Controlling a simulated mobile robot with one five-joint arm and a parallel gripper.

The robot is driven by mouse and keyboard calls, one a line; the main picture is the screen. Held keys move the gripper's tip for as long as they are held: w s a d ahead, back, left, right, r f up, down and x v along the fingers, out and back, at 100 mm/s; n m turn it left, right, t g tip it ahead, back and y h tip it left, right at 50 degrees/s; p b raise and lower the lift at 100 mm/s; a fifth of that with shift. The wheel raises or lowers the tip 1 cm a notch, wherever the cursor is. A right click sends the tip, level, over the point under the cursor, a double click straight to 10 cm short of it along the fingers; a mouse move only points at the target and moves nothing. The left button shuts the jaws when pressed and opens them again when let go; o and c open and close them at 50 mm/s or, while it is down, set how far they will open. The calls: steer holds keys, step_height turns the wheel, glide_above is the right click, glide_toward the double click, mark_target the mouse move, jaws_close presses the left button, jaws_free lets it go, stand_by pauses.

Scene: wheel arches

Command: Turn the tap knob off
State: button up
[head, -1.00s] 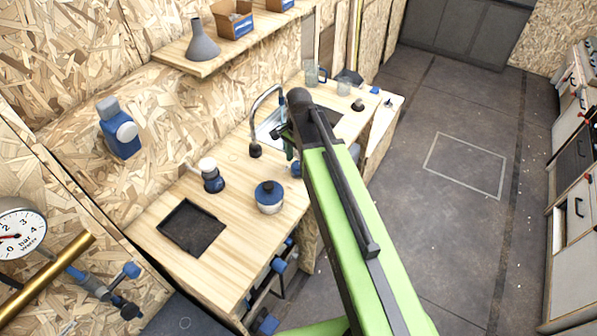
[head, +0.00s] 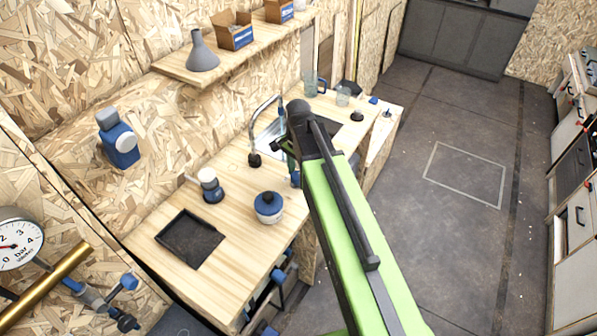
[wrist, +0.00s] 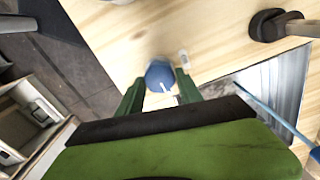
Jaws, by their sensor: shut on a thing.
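The tap knob (wrist: 160,74) is round and blue with a white pointer mark, seen from above in the wrist view. My gripper (wrist: 159,82) has a green finger on each side of it and is shut on it. In the head view a bit of blue (head: 295,179) shows at the green fingertips, mostly hidden by my arm. Whether water runs is unclear.
A blue and silver pot (head: 268,207), a black tray (head: 189,238) and a blue-based item with a white top (head: 210,185) stand on the wooden counter (head: 225,235). Glasses stand beyond the sink. The floor (head: 440,130) to the right is open.

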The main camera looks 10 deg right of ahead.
steer(key=n, duration=1.3)
steer(key=shift+n, duration=0.4)
steer(key=shift+a+n, duration=0.1)
steer(key=shift+n, duration=1.8)
steer(key=o, duration=1.4)
steer(key=shift+c, duration=0.2)
